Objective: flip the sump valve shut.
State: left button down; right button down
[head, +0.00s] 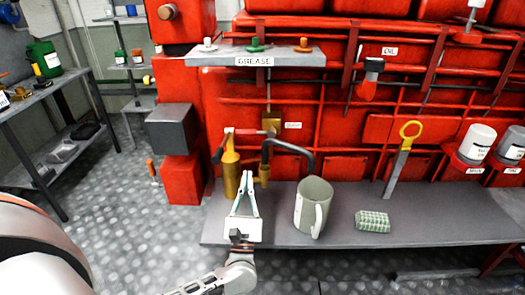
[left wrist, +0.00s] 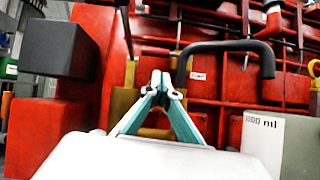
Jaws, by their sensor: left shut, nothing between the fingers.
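A small brass fitting (head: 271,122) sits on the red machine beside a small label that I cannot read clearly. A red lever (head: 248,131) points left from it, about level. I take this to be the sump valve, but cannot be sure. Below stand a brass cylinder (head: 230,172) with a dark, red-tipped handle and a black hooked spout (head: 290,146). My left gripper (head: 246,178) is shut and empty, fingertips pointing up in front of the brass parts, below the lever. In the left wrist view its closed tips (left wrist: 160,80) overlap the brass; contact cannot be told. My right gripper is out of view.
A grey-green measuring jug (head: 312,205) stands on the grey bench just right of my left gripper. A checked cloth (head: 373,222) and a yellow-handled dipstick (head: 402,160) are farther right. A grease shelf (head: 215,60) juts out above. A dark box (head: 172,128) projects at left.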

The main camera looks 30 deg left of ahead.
aim_at(247, 135)
pick_arm(q)
jog(key=shift+w+a+n+y, duration=0.15)
jog(key=shift+a+n+y, duration=0.25)
jog(key=shift+n, duration=0.4)
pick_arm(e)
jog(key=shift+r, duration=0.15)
pick_arm(q)
jog(key=shift+w+r, duration=0.1)
jog(key=p+x, duration=0.1)
jog(key=x, duration=0.8)
jog(key=shift+w+a, duration=0.25)
jog(key=shift+w, duration=0.05)
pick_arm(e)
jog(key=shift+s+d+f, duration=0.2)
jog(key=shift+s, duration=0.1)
pick_arm(q)
jog(key=shift+r, duration=0.15)
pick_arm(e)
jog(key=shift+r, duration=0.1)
pick_arm(q)
jog(key=shift+r+m+h+p, duration=0.3)
jog(key=shift+m+h, duration=0.1)
jog(key=shift+m, duration=0.2)
jog(key=shift+s+a+m+h, duration=0.1)
jog(key=shift+m+h, duration=0.3)
jog(key=shift+m, duration=0.1)
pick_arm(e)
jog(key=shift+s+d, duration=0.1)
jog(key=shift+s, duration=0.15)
